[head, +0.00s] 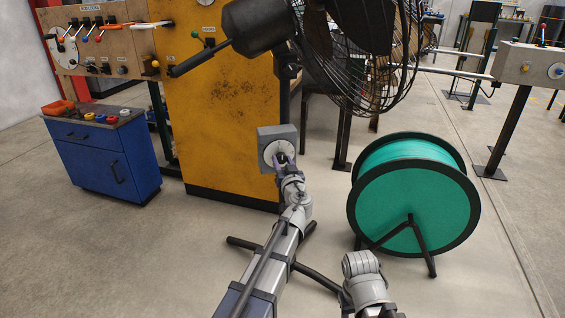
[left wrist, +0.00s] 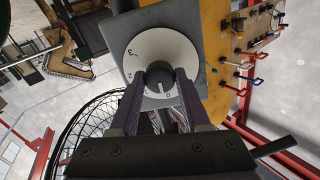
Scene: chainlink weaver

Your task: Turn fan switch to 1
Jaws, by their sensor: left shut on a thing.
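The fan switch is a grey box (head: 291,134) on the fan's dark pole, with a round white dial (left wrist: 140,48) and a dark knob (left wrist: 160,69) at its centre. In the left wrist view, 3 and 2 show at the dial's left and 0 at its lower edge. The knob's pointer setting is too small to tell. My left gripper (head: 281,160) is at the dial, its two fingers (left wrist: 158,92) shut on the knob from either side. Part of my right arm shows at the bottom of the head view; its gripper is not in view.
The black caged fan (head: 350,75) stands above the switch, with its dark feet (head: 318,276) on the floor. A yellow cabinet (head: 225,110) is close behind at left. A green reel (head: 410,200) stands at right. A blue drawer cabinet (head: 105,160) is farther left.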

